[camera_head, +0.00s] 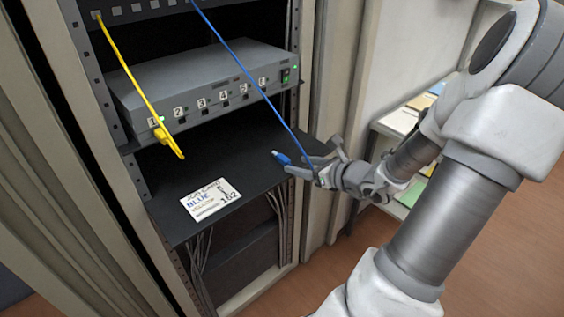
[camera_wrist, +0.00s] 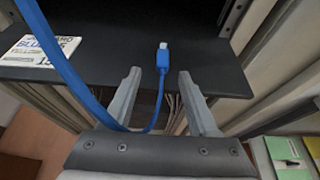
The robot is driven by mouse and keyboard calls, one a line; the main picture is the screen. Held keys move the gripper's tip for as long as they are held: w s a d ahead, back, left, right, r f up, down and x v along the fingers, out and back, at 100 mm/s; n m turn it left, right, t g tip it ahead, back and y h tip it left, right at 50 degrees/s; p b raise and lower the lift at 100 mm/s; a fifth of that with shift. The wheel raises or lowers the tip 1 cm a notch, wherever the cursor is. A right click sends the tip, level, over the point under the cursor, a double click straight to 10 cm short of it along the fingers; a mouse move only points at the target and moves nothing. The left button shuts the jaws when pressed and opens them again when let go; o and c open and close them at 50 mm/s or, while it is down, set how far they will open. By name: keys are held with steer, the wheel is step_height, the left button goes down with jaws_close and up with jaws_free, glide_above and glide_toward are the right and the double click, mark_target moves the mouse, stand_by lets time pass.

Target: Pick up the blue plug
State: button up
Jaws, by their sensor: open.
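The blue plug (camera_head: 282,158) lies on the black shelf (camera_head: 240,150) near its right side, with its blue cable (camera_head: 246,75) rising to the top panel. In the wrist view the blue plug (camera_wrist: 163,58) points away from me, just beyond and between my fingertips. My gripper (camera_head: 315,160) is at the shelf's right front edge. Its two fingers (camera_wrist: 160,80) are apart with nothing held between them. The cable passes close in front of the left finger in the wrist view. A job card (camera_head: 211,199) reading "BLUE" lies on the shelf.
A grey box (camera_head: 205,88) with numbered ports stands above the shelf. A yellow cable (camera_head: 127,70) hangs down with its plug near port 1. Rack posts (camera_head: 294,60) flank the shelf. A side shelf with coloured folders (camera_head: 420,101) stands at the right.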

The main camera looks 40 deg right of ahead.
mark_target(287, 160)
steer(key=b+x, duration=0.1)
steer(key=x, duration=0.4)
steer(key=shift+w+d+b, duration=0.15)
steer(key=shift+d+b, duration=0.05)
steer(key=shift+b, duration=0.1)
steer(key=shift+r, duration=0.1)
jaws_close()
